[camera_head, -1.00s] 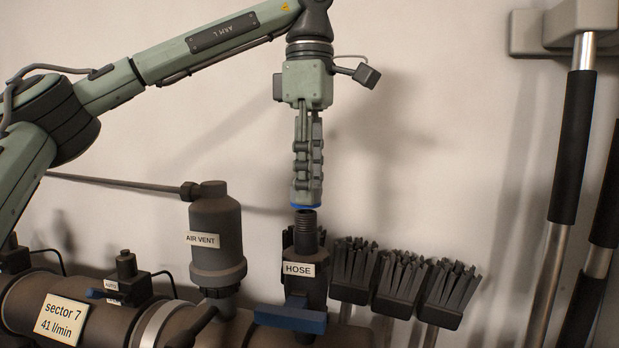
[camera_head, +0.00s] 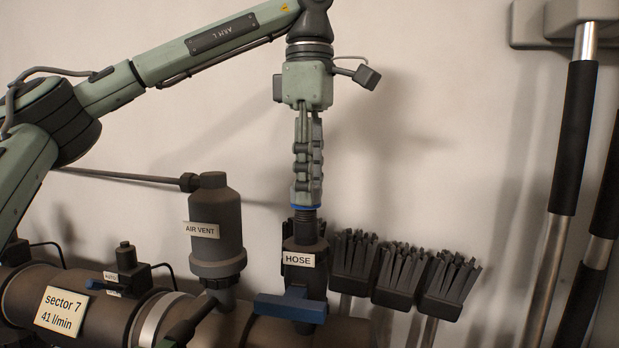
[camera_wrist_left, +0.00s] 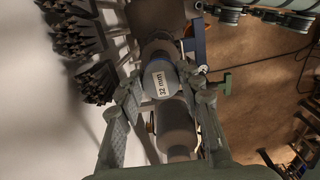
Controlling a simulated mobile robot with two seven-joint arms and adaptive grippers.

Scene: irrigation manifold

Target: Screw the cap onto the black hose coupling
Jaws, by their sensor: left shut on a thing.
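The black hose coupling (camera_head: 304,229) stands upright on the manifold, its threaded neck above a body with a HOSE label. My left gripper (camera_head: 307,192) points straight down above it, fingers shut on the cap. The cap's blue rim (camera_head: 305,206) shows below the fingertips, at the top of the threaded neck. The cap seems to touch or just cover the neck's top; I cannot tell whether the threads are engaged. In the left wrist view the cap's top (camera_wrist_left: 160,79), with a "32 mm" label, lies between the fingers and hides the neck. My right gripper is not in view.
A blue valve handle (camera_head: 290,306) sticks out below the coupling. The air vent (camera_head: 215,228) stands to its left. Several dark brushes (camera_head: 401,277) stand close on its right, near the wall. Long-handled tools (camera_head: 572,140) lean at the far right.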

